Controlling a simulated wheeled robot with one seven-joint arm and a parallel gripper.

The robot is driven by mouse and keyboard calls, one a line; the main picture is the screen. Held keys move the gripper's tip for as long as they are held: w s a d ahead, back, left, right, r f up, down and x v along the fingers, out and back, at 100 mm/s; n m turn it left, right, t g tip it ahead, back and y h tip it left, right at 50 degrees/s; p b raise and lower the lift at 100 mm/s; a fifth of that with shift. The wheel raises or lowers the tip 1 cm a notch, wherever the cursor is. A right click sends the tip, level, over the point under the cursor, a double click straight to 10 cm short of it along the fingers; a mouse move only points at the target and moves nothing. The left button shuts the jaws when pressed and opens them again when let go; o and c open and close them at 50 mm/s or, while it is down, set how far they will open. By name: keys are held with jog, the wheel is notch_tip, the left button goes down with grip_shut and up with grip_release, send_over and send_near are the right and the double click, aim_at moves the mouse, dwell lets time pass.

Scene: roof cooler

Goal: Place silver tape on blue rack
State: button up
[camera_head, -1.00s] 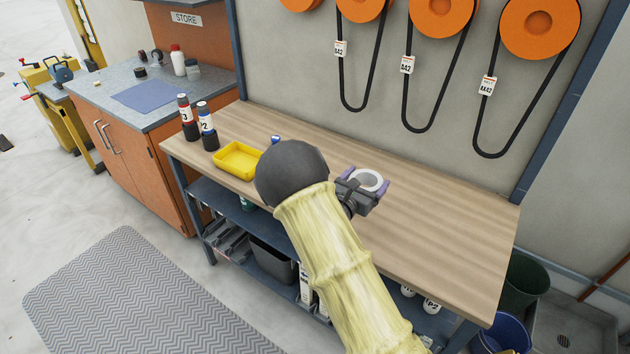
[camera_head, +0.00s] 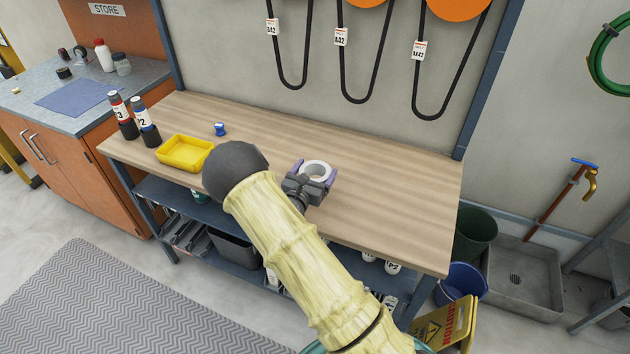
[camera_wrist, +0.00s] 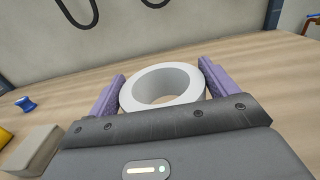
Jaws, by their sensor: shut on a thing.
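The silver tape is a pale grey-white roll (camera_head: 316,170) held between the purple fingers of my gripper (camera_head: 314,172). In the wrist view the roll (camera_wrist: 138,100) lies with its hole facing up, and both fingers of my gripper (camera_wrist: 161,90) press on its outer sides. The roll is over the wooden bench top; I cannot tell how high above it. The rack of the bench is dark blue, with a lower shelf (camera_head: 188,205) under the wooden top. My arm hides part of this shelf.
On the bench stand a yellow tray (camera_head: 185,153), a small blue spool (camera_head: 220,129) and two labelled bottles (camera_head: 148,123). The bench top's right part (camera_head: 400,200) is clear. Black bins (camera_head: 233,248) sit below. A blue bucket (camera_head: 462,281) and a yellow caution sign (camera_head: 446,325) stand at right.

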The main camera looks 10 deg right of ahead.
jog(key=shift+a+f, duration=0.2)
jog(key=shift+f, duration=1.85)
jog(key=shift+f, duration=0.1)
jog(key=shift+f, duration=0.1)
jog(key=o, duration=0.9)
jog(key=shift+r, duration=0.2)
jog(key=b+v, duration=0.2)
jog(key=v, duration=1)
jog(key=shift+d, duration=0.1)
